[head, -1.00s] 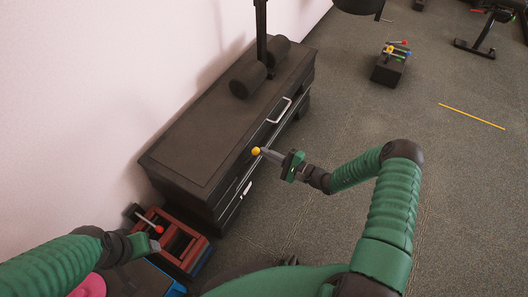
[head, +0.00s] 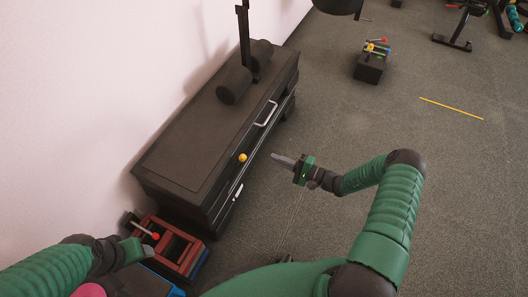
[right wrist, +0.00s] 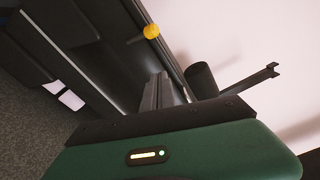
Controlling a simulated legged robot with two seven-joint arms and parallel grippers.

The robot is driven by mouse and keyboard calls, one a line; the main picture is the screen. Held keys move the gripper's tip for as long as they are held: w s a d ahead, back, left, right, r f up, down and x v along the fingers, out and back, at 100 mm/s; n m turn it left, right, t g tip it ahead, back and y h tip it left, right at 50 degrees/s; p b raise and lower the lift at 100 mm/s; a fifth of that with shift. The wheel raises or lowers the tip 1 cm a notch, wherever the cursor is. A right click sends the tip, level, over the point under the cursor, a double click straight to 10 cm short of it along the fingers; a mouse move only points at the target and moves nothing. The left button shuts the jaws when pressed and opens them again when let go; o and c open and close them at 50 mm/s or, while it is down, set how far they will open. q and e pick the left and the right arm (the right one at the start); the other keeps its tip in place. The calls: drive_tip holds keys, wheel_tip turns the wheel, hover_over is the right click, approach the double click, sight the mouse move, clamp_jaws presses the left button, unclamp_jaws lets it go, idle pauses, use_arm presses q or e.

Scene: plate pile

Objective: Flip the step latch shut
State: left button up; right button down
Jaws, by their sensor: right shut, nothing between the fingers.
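A long black step-like cabinet (head: 190,140) stands along the wall. A small yellow ball knob (head: 242,157) sits at its front upper edge, and I take it to be the latch's knob; the rest of the latch is too small to tell. The knob also shows in the right wrist view (right wrist: 151,31), ahead of my fingers. My right gripper (head: 273,157) is shut and empty, apart from the knob, to its right, pointing at the cabinet front. My left gripper (head: 143,247) is at the lower left by a red crate; its fingers are unclear.
Silver handles (head: 266,114) (head: 237,192) are on the cabinet front. Black rollers and a post (head: 245,50) stand on its far end. A red crate (head: 180,245) with a red-tipped lever lies at its near end. Open floor (head: 330,120) spreads to the right.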

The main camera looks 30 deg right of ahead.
drive_tip(key=shift+v, duration=1.55)
